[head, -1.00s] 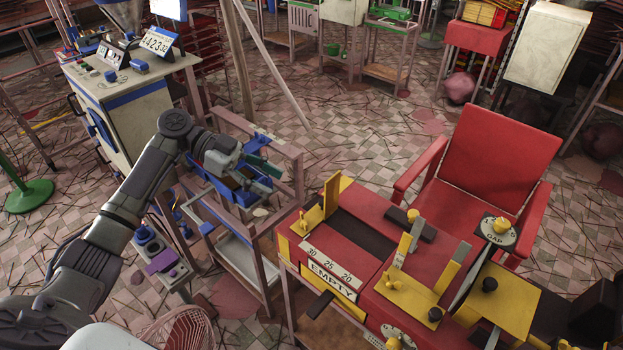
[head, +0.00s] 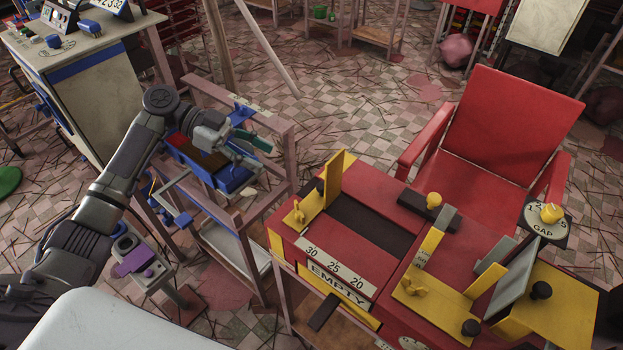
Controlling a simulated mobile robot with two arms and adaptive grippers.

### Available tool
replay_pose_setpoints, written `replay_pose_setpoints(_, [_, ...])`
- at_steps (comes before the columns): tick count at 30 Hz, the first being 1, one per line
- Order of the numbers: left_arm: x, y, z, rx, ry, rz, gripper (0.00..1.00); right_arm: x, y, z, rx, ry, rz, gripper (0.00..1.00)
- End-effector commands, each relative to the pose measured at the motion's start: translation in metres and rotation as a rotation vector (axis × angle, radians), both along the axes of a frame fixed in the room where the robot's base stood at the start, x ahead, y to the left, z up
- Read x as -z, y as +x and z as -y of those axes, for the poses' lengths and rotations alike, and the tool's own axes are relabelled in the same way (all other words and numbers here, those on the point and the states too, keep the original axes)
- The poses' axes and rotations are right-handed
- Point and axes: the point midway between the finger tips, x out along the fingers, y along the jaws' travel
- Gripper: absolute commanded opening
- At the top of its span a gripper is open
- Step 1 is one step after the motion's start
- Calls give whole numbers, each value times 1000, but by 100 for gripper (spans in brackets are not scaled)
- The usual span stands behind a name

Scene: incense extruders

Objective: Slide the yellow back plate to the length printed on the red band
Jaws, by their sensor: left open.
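No separate red band with a readable length can be made out. My left gripper (head: 248,150) is open, up and to the left of the plate, apart from it, over the blue tray. My right gripper is not in view.
A blue tray (head: 190,160) with red and brown contents sits on a wooden rack left of the machine. A sign reading EMPTY (head: 338,287) is on the machine's front. A red chair (head: 510,120) stands behind it. A control cabinet (head: 85,95) is at the upper left.

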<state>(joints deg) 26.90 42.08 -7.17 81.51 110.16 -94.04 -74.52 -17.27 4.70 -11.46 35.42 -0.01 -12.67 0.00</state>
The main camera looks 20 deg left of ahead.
Motion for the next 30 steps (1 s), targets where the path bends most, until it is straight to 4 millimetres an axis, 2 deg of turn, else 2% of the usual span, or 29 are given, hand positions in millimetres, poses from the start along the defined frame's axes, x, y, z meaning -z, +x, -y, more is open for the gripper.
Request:
replay_pose_setpoints(15, [35, 3, 95, 4, -2, -1, 50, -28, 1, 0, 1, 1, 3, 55])
replay_pose_setpoints(21, [45, 4, 114, 2, -1, 0, 50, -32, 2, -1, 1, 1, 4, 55])
replay_pose_setpoints(30, [48, 5, 118, 1, -1, 1, 50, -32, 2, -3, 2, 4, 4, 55])
